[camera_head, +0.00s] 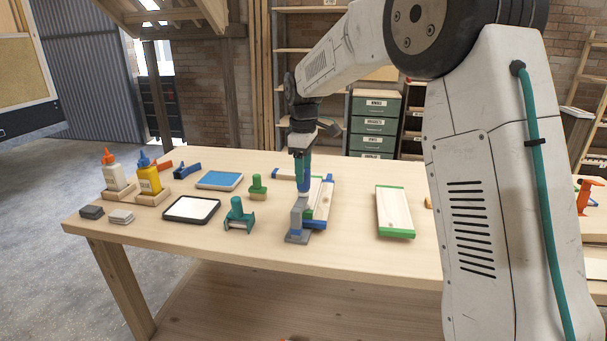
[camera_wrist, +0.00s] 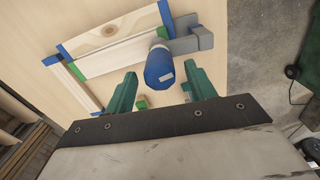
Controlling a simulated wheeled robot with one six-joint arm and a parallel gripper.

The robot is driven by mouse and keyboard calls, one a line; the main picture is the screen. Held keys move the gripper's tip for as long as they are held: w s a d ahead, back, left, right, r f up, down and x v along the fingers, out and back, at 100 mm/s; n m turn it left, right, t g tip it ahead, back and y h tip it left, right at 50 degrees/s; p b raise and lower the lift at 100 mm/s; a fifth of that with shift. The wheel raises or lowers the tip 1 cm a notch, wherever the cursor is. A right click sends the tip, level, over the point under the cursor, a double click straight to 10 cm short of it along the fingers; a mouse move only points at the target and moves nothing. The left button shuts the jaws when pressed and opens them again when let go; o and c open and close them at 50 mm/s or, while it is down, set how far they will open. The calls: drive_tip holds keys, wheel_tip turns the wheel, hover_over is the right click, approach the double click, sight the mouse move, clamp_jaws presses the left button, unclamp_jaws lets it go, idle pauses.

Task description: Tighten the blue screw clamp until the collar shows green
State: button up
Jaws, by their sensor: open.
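The blue screw clamp stands upright near the middle of the workbench, with a grey body (camera_head: 297,221) and a blue handle (camera_head: 303,186) on top. My gripper (camera_head: 302,170) is above it, pointing down. In the wrist view the blue handle (camera_wrist: 158,66) lies between the two green fingers of my gripper (camera_wrist: 165,77), which are apart with a gap on each side. A small pale mark shows on the handle. The clamp's grey base (camera_wrist: 190,42) sits at the corner of a wooden frame (camera_wrist: 120,52).
The workbench (camera_head: 345,255) has free room in front of the clamp. Left of it are a green clamp-like tool (camera_head: 238,214), a green stamp (camera_head: 257,187) and a black-rimmed tray (camera_head: 190,208). A green-edged board (camera_head: 394,211) lies to the right.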

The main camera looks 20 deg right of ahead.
drive_tip(key=shift+f, duration=0.95)
drive_tip(key=c, duration=1)
drive_tip(key=shift+m, duration=0.5)
drive_tip(key=m, duration=0.5)
drive_tip(key=shift+m, duration=0.3)
drive_tip(key=m, duration=0.6)
